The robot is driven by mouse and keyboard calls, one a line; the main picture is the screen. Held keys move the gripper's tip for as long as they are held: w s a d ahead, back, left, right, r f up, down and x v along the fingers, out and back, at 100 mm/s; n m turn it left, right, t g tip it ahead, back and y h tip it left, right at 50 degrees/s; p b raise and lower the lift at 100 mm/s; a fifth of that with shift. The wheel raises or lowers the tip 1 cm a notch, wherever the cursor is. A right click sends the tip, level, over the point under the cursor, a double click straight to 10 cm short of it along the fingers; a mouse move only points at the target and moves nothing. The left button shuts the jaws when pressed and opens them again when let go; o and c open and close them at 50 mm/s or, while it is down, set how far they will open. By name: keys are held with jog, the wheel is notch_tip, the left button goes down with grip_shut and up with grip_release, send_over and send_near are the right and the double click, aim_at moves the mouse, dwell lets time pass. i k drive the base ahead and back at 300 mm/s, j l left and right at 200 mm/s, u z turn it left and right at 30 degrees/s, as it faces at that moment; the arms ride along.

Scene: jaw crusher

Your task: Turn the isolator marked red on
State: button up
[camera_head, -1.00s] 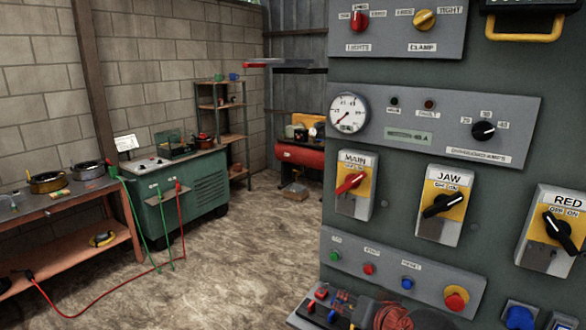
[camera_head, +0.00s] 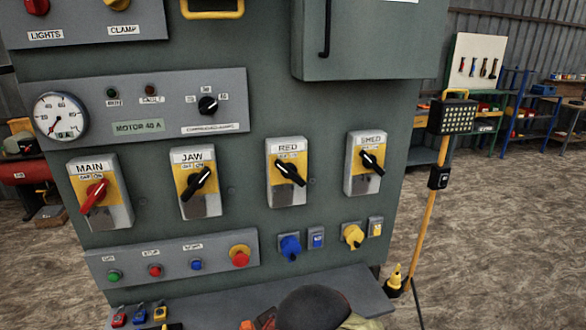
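The isolator marked RED (camera_head: 287,192) is a grey box with a yellow plate on the green panel, third in a row of isolators. Its black handle (camera_head: 291,173) slants from upper left to lower right below small OFF and ON labels. I cannot tell from this which label it points to. The JAW isolator (camera_head: 199,205) to its left has a black handle slanting up to the right. The MAIN isolator (camera_head: 113,212) has a red handle slanting up to the right. The SHED isolator (camera_head: 361,184) has a black handle slanting down to the right. My gripper is not in view.
A ledge (camera_head: 225,307) with small padlocks juts out underneath; a dark rounded thing (camera_head: 315,306) shows there. A yellow lamp stand (camera_head: 423,220) stands right of the panel.

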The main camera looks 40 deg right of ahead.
aim_at(288, 170)
jog(key=l+z, duration=0.2)
jog(key=z, duration=0.6)
jog(key=u, duration=0.1)
jog(key=i+l, duration=0.05)
